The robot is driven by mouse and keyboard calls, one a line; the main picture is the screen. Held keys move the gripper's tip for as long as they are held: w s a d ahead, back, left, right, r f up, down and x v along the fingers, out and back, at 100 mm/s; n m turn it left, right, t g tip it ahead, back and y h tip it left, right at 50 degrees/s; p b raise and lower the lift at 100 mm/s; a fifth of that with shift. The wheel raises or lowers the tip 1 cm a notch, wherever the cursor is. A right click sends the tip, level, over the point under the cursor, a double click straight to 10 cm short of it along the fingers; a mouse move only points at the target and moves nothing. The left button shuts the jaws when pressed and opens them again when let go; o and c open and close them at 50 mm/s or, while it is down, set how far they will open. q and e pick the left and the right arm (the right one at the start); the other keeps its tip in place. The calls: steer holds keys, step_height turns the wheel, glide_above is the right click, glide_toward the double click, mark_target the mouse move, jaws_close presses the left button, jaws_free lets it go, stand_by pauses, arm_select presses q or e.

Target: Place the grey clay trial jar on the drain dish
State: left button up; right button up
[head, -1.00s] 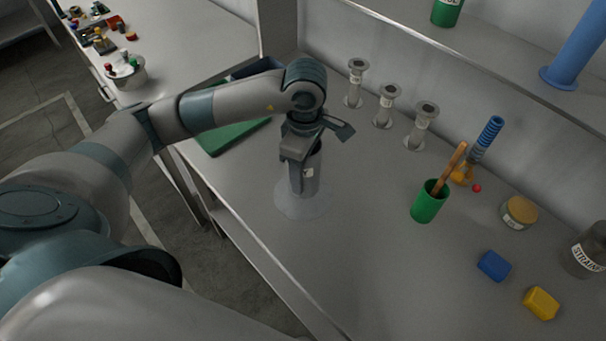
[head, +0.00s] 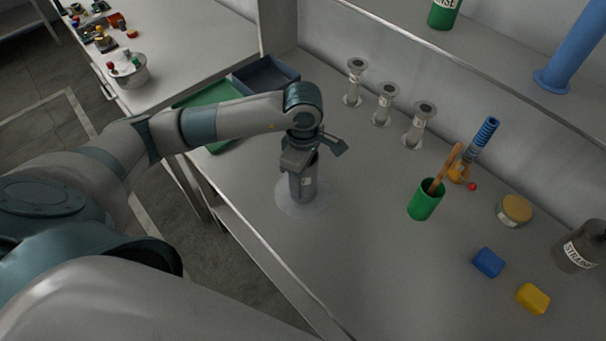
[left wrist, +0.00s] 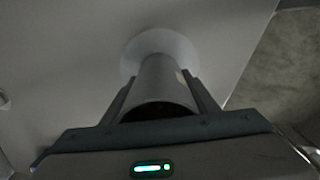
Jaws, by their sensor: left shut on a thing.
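My left gripper (head: 300,160) points down and is shut on the grey clay trial jar (head: 304,186), a dark grey upright cylinder with a small pale label. The jar also shows between the fingers in the left wrist view (left wrist: 160,85). The drain dish appears to be the pale round disc (head: 286,204) on the bench under the jar. In the left wrist view the disc (left wrist: 139,47) surrounds the jar's far end. The jar's base is over the disc; I cannot tell for sure whether it touches. My right gripper is not in view.
Several items stand on the bench to the right: a row of pale flanged cylinders (head: 384,104), a green cup (head: 424,205) with a wooden-handled tool, blue (head: 489,262) and yellow (head: 534,298) blocks. A green tray (head: 219,94) and dark bin (head: 268,77) lie behind my arm. Bench around the disc is clear.

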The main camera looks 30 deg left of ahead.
arm_select(q)
steer(key=shift+f, duration=0.2)
steer(key=o, duration=1.1)
steer(key=shift+r, duration=0.15)
steer(key=shift+r, duration=0.25)
step_height(320, 180, up, 12)
steer(key=b, duration=0.4)
steer(key=shift+b, duration=0.3)
